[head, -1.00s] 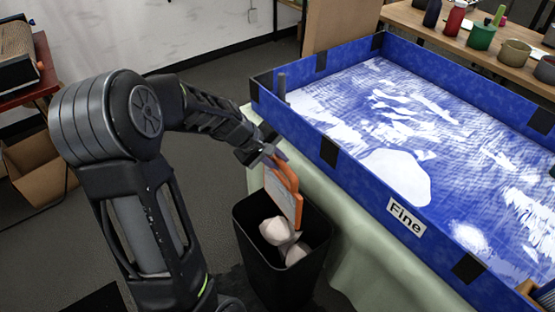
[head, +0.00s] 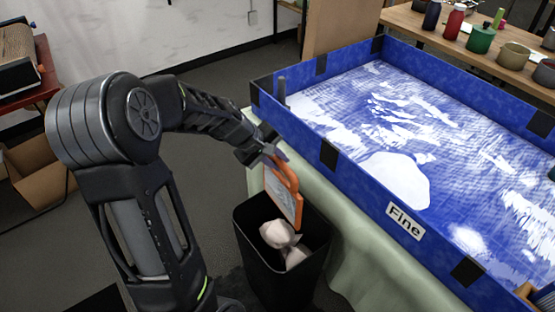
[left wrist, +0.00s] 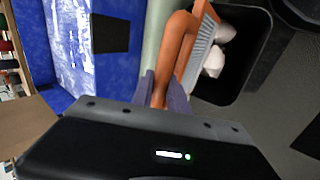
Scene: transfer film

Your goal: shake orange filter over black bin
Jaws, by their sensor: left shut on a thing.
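The orange filter (head: 286,196) hangs from my left gripper (head: 270,160), its panel tilted over the opening of the black bin (head: 262,262). In the left wrist view my left gripper (left wrist: 164,92) is shut on the filter's orange handle (left wrist: 174,52), and the pale ribbed panel (left wrist: 203,48) lies beside the bin's opening. The black bin also shows in the left wrist view (left wrist: 262,50). Pale crumpled pieces (head: 277,234) lie inside the bin. My right gripper is in neither view.
A blue-walled tray (head: 352,170) labelled "Fine", with water and white patches, stands right of the bin on a table with a pale green cloth (head: 352,262). Bottles and pots (head: 481,36) stand on a wooden table at the back right. Grey floor is clear behind the bin.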

